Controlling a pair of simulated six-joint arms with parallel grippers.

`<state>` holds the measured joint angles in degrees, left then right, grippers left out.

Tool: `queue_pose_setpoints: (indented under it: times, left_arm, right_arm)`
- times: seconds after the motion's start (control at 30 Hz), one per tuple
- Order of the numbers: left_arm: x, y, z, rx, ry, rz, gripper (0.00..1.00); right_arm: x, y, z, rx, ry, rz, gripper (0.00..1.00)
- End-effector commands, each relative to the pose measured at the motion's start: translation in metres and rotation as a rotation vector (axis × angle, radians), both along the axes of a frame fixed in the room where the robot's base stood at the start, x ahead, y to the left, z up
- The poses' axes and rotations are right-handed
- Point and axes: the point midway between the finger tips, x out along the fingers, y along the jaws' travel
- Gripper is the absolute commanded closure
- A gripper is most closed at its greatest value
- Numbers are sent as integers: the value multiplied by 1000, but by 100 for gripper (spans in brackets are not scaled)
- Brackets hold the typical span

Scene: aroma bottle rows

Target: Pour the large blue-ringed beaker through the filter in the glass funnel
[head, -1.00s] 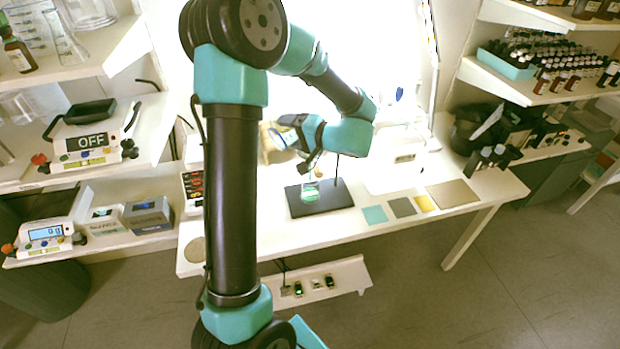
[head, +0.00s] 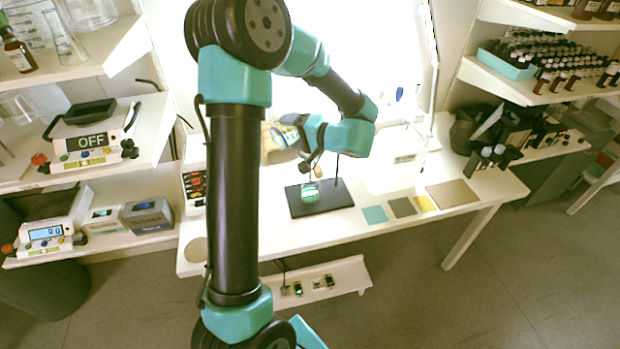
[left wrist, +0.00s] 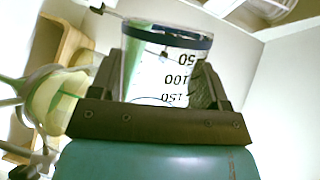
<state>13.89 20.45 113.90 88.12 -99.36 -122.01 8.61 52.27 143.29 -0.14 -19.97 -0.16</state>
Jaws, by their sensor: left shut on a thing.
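My left gripper (head: 292,134) is over the back of the bench; in the left wrist view its fingers (left wrist: 158,82) are shut on the large beaker (left wrist: 168,72). The beaker has a dark blue ring, and its markings read upside down in that view. Green liquid shows along its left side. A glass funnel with a pale filter (left wrist: 52,100) is left of the beaker, partly cut off, with a thin green streak across it. In the head view a small vessel with green contents (head: 310,196) stands on the black stand base (head: 330,203). My right gripper is out of view.
Several flat coloured squares, a teal one (head: 375,214) among them, lie on the bench front. A white machine (head: 395,170) stands to the right of the stand. Shelves with scales (head: 45,235) are at left; shelves with bottles are at right.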

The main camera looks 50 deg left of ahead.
Motion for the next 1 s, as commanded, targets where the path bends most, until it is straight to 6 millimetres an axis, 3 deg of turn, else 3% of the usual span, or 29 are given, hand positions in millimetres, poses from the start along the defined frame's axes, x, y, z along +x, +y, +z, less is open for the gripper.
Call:
queue_pose_setpoints:
  times: [1.0]
  left_arm:
    - [3,0,1,1,45,0,61]
  right_arm:
    - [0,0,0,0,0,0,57]
